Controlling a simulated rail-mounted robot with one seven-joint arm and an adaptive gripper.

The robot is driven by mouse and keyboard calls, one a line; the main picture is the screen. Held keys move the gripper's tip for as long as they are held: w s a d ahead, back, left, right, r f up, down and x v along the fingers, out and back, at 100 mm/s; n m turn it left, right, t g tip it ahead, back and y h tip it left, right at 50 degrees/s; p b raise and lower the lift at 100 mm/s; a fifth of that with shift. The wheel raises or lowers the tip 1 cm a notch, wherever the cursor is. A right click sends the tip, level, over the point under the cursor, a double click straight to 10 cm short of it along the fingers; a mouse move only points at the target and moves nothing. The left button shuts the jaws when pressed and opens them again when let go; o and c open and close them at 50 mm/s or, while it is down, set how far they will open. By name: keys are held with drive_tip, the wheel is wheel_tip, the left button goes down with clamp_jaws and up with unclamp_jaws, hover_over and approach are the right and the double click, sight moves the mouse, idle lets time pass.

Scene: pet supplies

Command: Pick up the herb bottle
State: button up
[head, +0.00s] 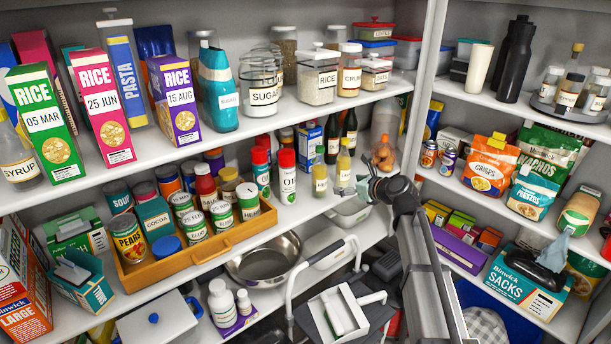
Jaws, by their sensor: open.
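A small yellowish bottle with a pale label (320,183) stands at the front edge of the middle shelf, right of the red-capped oil bottles. Its label seems to begin with "HE", but is too small to read fully. A similar yellow-capped bottle (343,168) stands just to its right; its label is not readable. I cannot tell for sure which one is the herb bottle. My gripper (367,184) is open at the shelf's front edge, right of both bottles and closest to the right one. I cannot tell whether it touches that bottle.
Red-capped oil bottles (286,178) stand to the left, dark bottles (351,129) behind, and an orange-brown bottle (383,153) to the right. A wooden crate of cans (200,252) fills the shelf's left.

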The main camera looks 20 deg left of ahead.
sight(324, 179)
drive_tip(key=shift+m, duration=0.5)
drive_tip(key=p+x, duration=0.2)
drive_tip(key=x, duration=1)
drive_tip(key=shift+d, duration=0.15)
drive_tip(key=x, duration=0.1)
drive_tip(key=p+x, duration=0.1)
drive_tip(key=x, duration=0.1)
drive_tip(key=p+x, duration=0.1)
drive_tip(key=shift+w+a+r, duration=0.1)
drive_tip(key=shift+a+r, duration=0.05)
drive_tip(key=shift+a, duration=0.15)
drive_tip(key=shift+w+a+f, duration=0.15)
drive_tip(key=shift+a+f, duration=0.15)
drive_tip(key=shift+a, duration=0.05)
drive_tip(key=c, duration=1.4)
